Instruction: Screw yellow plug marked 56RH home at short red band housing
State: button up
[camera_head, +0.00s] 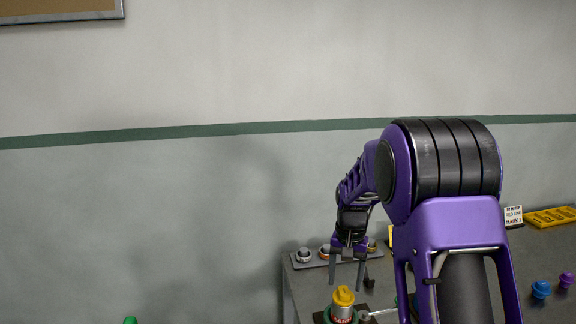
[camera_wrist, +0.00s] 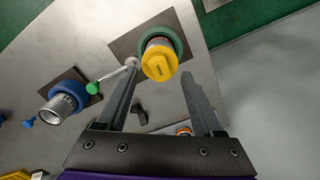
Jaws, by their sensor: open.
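A yellow plug (camera_head: 343,296) sits on top of a short upright housing (camera_head: 342,312) with a reddish band. In the wrist view the yellow plug (camera_wrist: 160,63) faces the camera, its dark marking too small to read. The housing stands in a green vise ring (camera_wrist: 172,41) on a dark square plate. How deep the plug sits cannot be told. My gripper (camera_head: 346,284) is open above the plug. In the wrist view my gripper (camera_wrist: 159,73) has one finger on each side of the plug, with gaps visible.
A silver housing (camera_wrist: 66,101) in a blue vise stands left in the wrist view. A green-ended vise handle (camera_wrist: 93,88) lies between. A grey rack (camera_head: 303,263) with plugs is behind. Blue (camera_head: 541,289) and purple (camera_head: 566,280) plugs, a sign (camera_head: 513,215) and yellow tray (camera_head: 550,216) are right.

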jog(key=n, duration=0.8)
jog(key=shift+n, duration=0.3)
jog(key=shift+f, duration=0.1)
jog(key=shift+f+b, duration=0.5)
jog(key=shift+f, duration=0.6)
grip_shut()
